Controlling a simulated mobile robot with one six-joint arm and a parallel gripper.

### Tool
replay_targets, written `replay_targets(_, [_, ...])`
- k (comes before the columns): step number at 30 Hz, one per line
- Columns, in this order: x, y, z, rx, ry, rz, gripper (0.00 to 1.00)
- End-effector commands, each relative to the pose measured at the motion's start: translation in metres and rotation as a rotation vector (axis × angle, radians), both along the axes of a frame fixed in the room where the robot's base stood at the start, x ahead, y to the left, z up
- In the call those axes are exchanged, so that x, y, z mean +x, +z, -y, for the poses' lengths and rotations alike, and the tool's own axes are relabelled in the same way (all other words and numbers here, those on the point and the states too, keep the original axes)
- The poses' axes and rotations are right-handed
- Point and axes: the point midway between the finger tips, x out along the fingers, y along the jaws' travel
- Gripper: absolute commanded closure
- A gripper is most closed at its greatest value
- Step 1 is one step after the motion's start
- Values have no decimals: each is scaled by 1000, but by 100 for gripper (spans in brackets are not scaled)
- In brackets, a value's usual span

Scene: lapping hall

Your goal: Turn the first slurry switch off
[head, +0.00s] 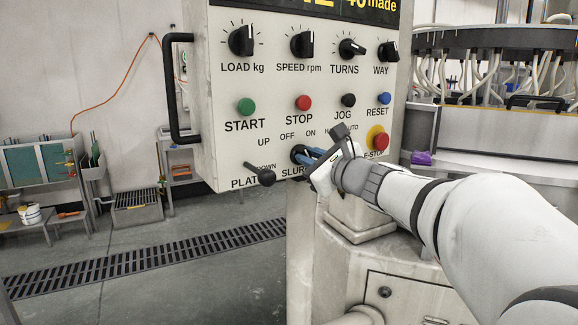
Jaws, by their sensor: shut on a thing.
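The slurry switch (296,152) is a dark round-based switch low on the cream control panel (220,110). Its label below, starting "SLUR", is partly covered, and "OFF" and "ON" stand above it. My gripper (308,156) comes in from the right, its blue fingers shut on the switch. The fingers hide most of the switch, so I cannot tell which way it points.
Left of my gripper, a black plate lever (260,174) sticks out. Above are the green START button (246,106) and red STOP button (303,103). The red E-stop (381,141) is close above my wrist. A black handle (171,90) edges the panel.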

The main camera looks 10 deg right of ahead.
Motion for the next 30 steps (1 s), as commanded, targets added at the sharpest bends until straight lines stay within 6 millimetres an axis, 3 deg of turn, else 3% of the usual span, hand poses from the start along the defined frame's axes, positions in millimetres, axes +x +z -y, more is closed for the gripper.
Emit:
replay_targets(14, [0,0,0,-14,-1,4,100])
replay_targets(15, [0,0,0,-14,-1,4,83])
replay_targets(22, [0,0,0,-13,0,4,64])
replay_targets(30, [-2,0,0,-12,1,5,64])
